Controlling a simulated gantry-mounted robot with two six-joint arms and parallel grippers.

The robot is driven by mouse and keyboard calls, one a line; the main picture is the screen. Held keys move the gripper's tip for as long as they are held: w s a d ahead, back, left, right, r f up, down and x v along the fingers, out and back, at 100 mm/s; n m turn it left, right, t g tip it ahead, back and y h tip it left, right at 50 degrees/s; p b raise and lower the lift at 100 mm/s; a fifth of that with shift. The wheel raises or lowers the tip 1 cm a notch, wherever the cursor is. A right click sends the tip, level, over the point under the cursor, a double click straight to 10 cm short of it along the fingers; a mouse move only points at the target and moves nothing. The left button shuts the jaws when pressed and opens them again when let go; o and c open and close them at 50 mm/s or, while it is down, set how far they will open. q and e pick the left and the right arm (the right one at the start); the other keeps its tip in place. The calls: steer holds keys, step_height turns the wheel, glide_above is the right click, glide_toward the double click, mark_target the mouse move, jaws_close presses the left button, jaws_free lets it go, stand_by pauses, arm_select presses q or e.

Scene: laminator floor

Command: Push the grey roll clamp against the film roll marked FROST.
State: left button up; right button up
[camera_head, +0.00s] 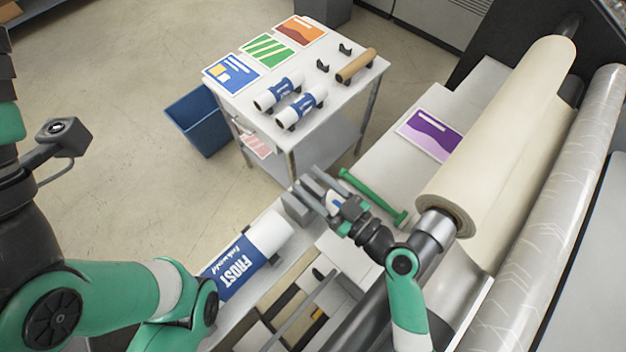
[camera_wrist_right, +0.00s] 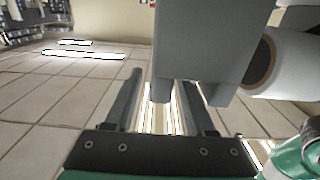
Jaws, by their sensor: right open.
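The film roll marked FROST (camera_head: 238,270) lies on a narrow pale ledge, white with a blue label. Its core end (camera_wrist_right: 264,62) shows at the right of the right wrist view. The grey roll clamp (camera_head: 296,208) stands at the roll's far end; it is the large grey block (camera_wrist_right: 203,42) in the wrist view. I cannot tell whether clamp and roll touch. My right gripper (camera_head: 320,188) is at the clamp, its fingers (camera_wrist_right: 165,100) apart with nothing visibly gripped. Whether a finger touches the clamp is unclear. My left arm enters from the left; its gripper is not visible.
A green-handled bar (camera_head: 372,196) lies just right of my right gripper. A large cream roll (camera_head: 505,135) and a purple card (camera_head: 432,135) are farther right. A white cart (camera_head: 300,65) with small rolls and cards stands behind, a blue bin (camera_head: 198,118) beside it.

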jaws_close()
stand_by(1.4)
